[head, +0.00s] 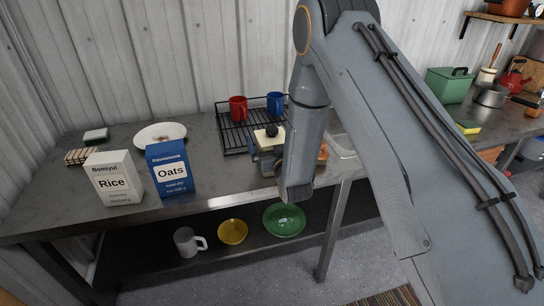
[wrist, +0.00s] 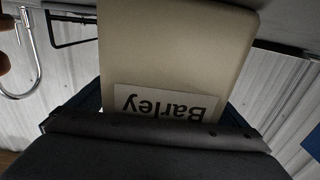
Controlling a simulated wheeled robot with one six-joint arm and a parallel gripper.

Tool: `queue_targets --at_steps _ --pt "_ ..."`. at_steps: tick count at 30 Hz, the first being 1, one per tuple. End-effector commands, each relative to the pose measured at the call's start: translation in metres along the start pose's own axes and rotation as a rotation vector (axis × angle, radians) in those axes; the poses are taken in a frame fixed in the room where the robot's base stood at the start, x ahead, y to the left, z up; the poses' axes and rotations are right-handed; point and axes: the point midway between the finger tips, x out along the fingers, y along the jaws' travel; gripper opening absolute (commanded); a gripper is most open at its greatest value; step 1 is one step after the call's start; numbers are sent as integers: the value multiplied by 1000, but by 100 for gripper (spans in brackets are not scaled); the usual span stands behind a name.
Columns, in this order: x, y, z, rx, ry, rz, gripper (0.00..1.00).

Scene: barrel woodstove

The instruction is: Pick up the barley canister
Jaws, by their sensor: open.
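The barley canister (wrist: 178,45) is cream coloured with a white label reading "Barley", upside down in the wrist view. It fills the middle of that view, close to my gripper. In the head view the canister (head: 268,139) shows its pale top with a dark knob, on the counter in front of the dish rack. My gripper (head: 266,160) is open and at the canister, partly hidden by my forearm. In the wrist view, dark blue jaw parts show on both sides of the canister. I cannot tell whether they touch it.
An Oats box (head: 169,170) and a Rice box (head: 115,180) stand left on the counter. A white plate (head: 160,136) lies behind them. The black rack (head: 232,139) holds a red mug (head: 238,108) and a blue mug (head: 275,104). A tap (wrist: 33,60) is in the wrist view.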

Motion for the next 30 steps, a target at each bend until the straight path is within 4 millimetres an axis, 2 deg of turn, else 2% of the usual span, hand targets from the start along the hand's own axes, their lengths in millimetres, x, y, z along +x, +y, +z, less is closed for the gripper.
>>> queue_targets --at_steps 3,12,15,23,30 --pt "0 0 0 0 0 0 96" --pt "0 0 0 0 0 0 45" --pt "0 0 -1 0 3 0 33" --pt "0 0 -3 0 4 0 33" --pt "1 0 -24 0 6 0 33"
